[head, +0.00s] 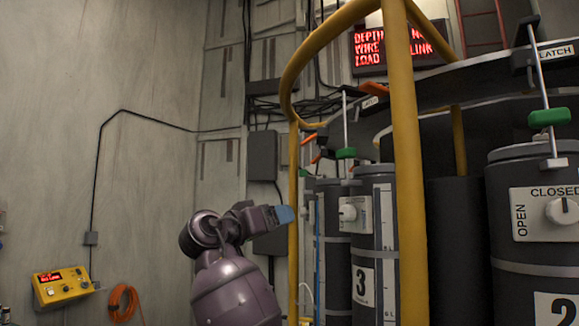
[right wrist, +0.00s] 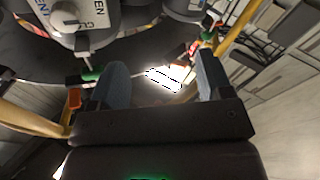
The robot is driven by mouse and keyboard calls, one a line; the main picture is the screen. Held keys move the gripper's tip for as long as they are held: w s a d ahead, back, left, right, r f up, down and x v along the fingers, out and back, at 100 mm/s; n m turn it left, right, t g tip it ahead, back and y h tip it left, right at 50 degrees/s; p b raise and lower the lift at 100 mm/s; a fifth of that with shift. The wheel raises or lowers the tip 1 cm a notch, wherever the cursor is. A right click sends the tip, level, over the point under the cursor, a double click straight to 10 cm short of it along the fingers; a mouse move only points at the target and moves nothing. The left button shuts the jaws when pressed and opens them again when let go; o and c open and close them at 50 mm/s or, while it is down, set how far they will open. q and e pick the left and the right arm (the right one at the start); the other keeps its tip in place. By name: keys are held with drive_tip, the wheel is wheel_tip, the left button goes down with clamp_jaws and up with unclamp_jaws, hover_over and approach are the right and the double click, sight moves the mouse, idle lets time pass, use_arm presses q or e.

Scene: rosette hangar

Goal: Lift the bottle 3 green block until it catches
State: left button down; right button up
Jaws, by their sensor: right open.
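Bottle 3 (head: 364,285) is a dark cylinder with a white number plate and a white knob panel, partly hidden by a yellow post. Its green block (head: 346,153) sits low on a thin upright rod above the bottle's top. My right gripper (head: 285,214) is to the left of bottle 3 and lower than the green block, apart from it in the picture. In the right wrist view its two fingers (right wrist: 165,82) are spread with nothing between them. A green block (right wrist: 92,75) shows beside the left finger there; I cannot tell which bottle it belongs to. My left gripper is out of view.
A yellow rail (head: 407,170) curves in front of the bottles. Bottle 2 (head: 511,270) stands at right, with its own green block (head: 549,117). Orange latch handles (head: 374,89) are near the rack's upper edge. A yellow box (head: 62,287) and orange coil (head: 123,303) are at left.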

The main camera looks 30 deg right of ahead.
sight(341, 152)
drive_tip(key=s+a+r+m+g+y, duration=0.15)
drive_tip(key=s+r+m+g, duration=0.5)
drive_tip(key=r, duration=0.75)
drive_tip(key=shift+m+t, duration=0.25)
drive_tip(key=shift+t, duration=0.4)
drive_tip(key=shift+s+d+f+p, duration=0.1)
drive_tip(key=shift+s+d, duration=0.55)
drive_tip(key=shift+d, duration=1.25)
drive_tip(key=shift+s+d+r+p, duration=0.15)
drive_tip(key=shift+s+d, duration=0.45)
drive_tip(key=shift+d, duration=1.25)
drive_tip(key=shift+s+d+f+p, duration=0.15)
drive_tip(key=shift+s+d, duration=0.5)
drive_tip(key=shift+d, duration=1.25)
drive_tip(key=shift+d, duration=0.1)
drive_tip(key=shift+c, duration=0.3)
drive_tip(key=c, duration=1)
